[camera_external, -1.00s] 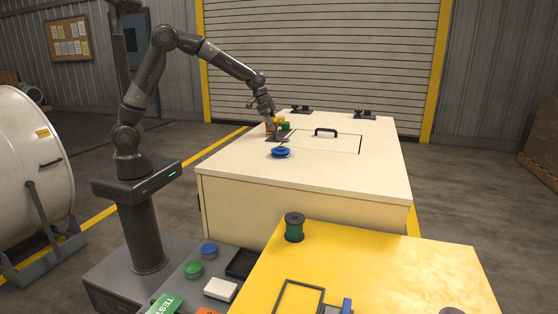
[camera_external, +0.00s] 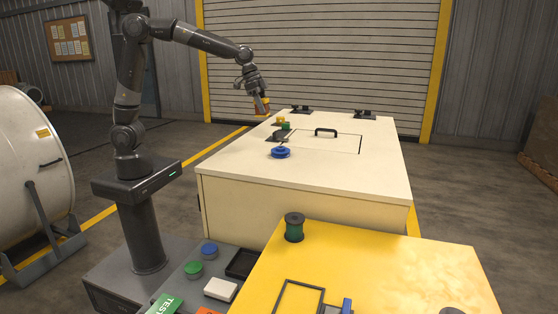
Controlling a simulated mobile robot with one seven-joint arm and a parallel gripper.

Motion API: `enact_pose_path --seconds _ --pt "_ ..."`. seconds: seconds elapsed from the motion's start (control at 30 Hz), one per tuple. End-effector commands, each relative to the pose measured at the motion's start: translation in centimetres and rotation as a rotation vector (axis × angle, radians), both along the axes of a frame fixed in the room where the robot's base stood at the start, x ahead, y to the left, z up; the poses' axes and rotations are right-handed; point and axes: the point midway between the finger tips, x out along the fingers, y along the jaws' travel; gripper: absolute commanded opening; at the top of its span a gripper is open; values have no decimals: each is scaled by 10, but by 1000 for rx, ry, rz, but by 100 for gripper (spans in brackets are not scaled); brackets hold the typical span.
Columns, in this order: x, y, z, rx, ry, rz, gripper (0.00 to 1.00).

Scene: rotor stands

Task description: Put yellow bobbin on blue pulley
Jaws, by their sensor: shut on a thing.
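My gripper (camera_external: 261,105) is up in the air over the far left part of the cream cabinet top. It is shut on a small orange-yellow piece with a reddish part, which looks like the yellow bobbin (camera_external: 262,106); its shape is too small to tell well. The blue pulley (camera_external: 280,153) lies flat on the cabinet top, nearer the front left edge, below and apart from the gripper. Nothing sits on it.
On the cabinet top (camera_external: 350,178), a small yellow piece (camera_external: 280,120), a green piece (camera_external: 286,127) and a dark grey piece (camera_external: 281,136) stand close together. A black handle (camera_external: 326,131) rises mid-top. Two dark fixtures stand at the back. A green spool (camera_external: 294,227) stands on the yellow table.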

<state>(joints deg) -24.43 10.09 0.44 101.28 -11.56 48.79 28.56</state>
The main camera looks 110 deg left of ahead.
Motion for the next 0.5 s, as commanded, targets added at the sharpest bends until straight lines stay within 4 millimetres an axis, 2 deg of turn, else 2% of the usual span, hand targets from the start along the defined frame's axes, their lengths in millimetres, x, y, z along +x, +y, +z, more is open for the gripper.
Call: enact_pose_path --seconds 0.17,0.3,0.5 --pt "27 -54 7 -8 23 -27 13" --pt "48 -107 14 -9 48 -40 13" --pt "65 -175 23 -3 73 -47 13"
